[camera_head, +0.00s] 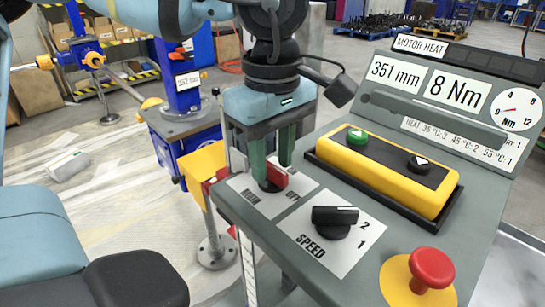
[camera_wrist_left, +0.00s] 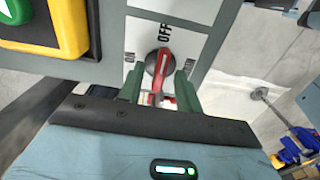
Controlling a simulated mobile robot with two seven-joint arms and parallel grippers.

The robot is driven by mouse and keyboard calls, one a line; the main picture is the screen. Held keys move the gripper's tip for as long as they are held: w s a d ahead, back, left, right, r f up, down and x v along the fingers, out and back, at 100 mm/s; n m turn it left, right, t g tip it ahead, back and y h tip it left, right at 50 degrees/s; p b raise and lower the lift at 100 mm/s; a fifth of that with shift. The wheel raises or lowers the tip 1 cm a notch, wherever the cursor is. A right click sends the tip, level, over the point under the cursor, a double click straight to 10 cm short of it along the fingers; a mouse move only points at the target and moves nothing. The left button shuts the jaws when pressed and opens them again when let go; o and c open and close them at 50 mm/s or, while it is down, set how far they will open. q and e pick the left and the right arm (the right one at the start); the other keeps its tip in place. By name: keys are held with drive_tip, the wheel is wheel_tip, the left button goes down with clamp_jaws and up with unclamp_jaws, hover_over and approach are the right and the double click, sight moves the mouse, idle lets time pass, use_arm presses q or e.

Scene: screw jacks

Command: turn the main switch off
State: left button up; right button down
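The main switch is a red rotary knob (camera_wrist_left: 160,64) on a light plate of the grey control panel (camera_head: 340,255). In the head view its red handle (camera_head: 278,181) shows partly behind my fingers. In the left wrist view the word OFF stands above the knob, and the handle lies nearly upright in the picture, tilted slightly right at its top. My left gripper (camera_wrist_left: 158,92) points down at the panel, with its two green fingers apart on either side of the handle. Gaps show beside the handle; contact cannot be told. My right gripper is not in view.
A black SPEED knob (camera_head: 335,217) and a red emergency button (camera_head: 432,268) sit nearby on the panel. A yellow button box (camera_head: 385,175) with a green button lies to the right. A yellow block (camera_head: 203,165) and blue screw-jack parts (camera_head: 180,90) stand to the left.

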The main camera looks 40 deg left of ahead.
sight(272, 166)
use_arm(q)
wheel_tip(272, 166, up, 6)
drive_tip(key=shift+f+p, duration=0.25)
drive_tip(key=shift+p, duration=0.05)
drive_tip(key=shift+r, duration=0.85)
drive_tip(key=shift+s+f, duration=0.1)
